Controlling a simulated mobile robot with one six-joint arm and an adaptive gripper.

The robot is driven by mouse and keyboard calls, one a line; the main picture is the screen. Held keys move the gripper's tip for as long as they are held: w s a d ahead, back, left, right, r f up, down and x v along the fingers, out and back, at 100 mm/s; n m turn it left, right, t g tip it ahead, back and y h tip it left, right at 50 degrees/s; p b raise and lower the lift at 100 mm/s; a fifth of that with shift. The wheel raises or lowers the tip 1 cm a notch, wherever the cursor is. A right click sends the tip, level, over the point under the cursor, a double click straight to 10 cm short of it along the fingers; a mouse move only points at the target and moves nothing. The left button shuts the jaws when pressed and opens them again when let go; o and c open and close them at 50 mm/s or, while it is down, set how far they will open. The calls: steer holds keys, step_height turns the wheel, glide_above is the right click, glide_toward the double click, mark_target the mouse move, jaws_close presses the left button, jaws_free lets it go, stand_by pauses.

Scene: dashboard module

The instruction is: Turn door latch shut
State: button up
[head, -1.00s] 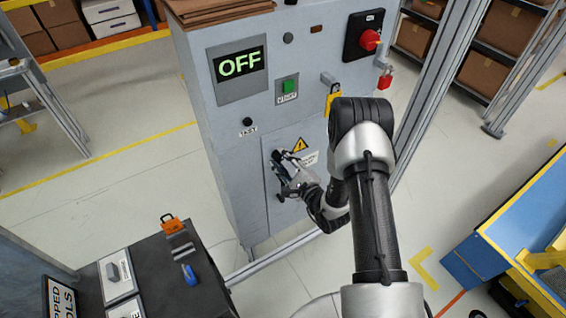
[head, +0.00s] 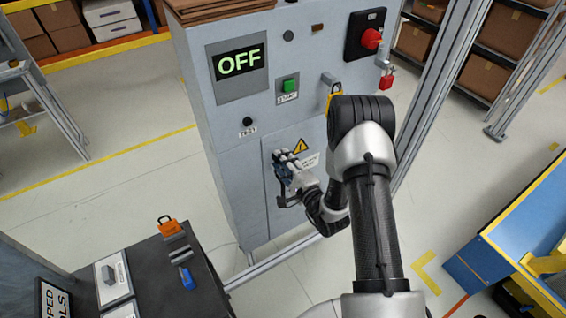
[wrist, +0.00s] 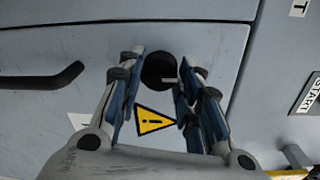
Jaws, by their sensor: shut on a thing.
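The grey cabinet door (head: 278,221) is level with the cabinet front, with a warning triangle on it. Its round black latch (wrist: 157,66) shows between my fingertips in the wrist view. My gripper (wrist: 161,72) is shut on the latch, one finger on either side. In the head view my gripper (head: 284,162) is at the upper left of the door and hides the latch there. The black door handle (wrist: 45,80) is left of the fingers in the wrist view. Part of the latch's turning piece is hidden, so its exact angle is unclear.
The cabinet (head: 229,180) carries an OFF display (head: 239,62), a green start button (head: 288,86) and a red rotary switch (head: 371,39). Padlocks hang at its right. A dark tool table (head: 205,290) stands at the lower left, a blue bin (head: 520,225) at the right.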

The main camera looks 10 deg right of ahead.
steer(key=o, duration=1.1)
steer(key=shift+c, duration=0.2)
steer(key=v, duration=1.2)
